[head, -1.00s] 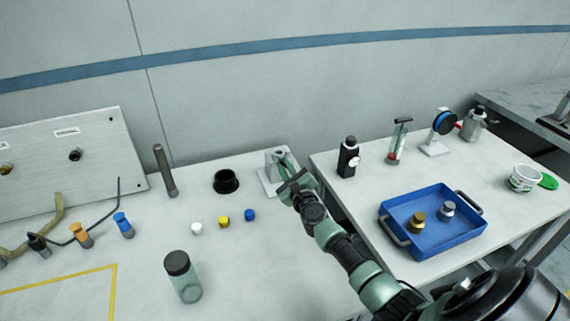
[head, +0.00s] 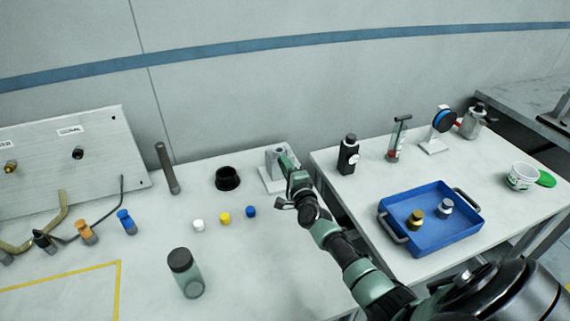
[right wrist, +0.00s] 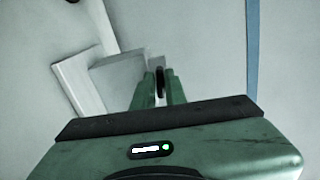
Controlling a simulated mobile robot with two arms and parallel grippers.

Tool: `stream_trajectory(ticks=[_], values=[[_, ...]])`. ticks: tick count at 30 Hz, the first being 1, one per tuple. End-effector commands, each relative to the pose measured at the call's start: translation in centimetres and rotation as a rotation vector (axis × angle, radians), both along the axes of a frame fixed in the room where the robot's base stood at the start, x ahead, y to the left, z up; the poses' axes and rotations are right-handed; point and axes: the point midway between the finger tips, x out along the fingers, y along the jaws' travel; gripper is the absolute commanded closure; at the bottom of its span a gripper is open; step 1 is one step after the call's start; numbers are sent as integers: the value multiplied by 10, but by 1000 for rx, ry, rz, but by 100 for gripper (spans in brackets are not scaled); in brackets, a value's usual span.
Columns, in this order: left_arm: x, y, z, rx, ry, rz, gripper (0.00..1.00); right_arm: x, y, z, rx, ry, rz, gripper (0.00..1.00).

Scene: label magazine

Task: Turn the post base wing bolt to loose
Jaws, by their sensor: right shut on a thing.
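The post base (head: 274,156) is a grey block on a flat plate near the right edge of the left table. It also shows in the right wrist view (right wrist: 118,76), pale and tilted. My right gripper (head: 287,165) is at the right side of the block. In the right wrist view its two green fingers (right wrist: 159,88) are shut on a small dark piece, the wing bolt (right wrist: 160,80), beside the block. The fingers hide most of the bolt. My left gripper is not in view.
A grey rod (head: 166,168), a black ring-shaped cup (head: 227,179) and small white, yellow and blue caps (head: 225,218) stand left of the base. A blue tray (head: 452,240) and a black bottle (head: 348,155) are on the right table, across a gap.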

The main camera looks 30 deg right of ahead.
Motion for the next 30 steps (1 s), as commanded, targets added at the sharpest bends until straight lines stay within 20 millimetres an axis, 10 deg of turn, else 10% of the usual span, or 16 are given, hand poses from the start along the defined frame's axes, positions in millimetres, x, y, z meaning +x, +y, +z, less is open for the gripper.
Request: stream_trajectory(ticks=[30], values=[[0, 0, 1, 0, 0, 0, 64, 0, 1, -1, -75, 19, 2, 100]])
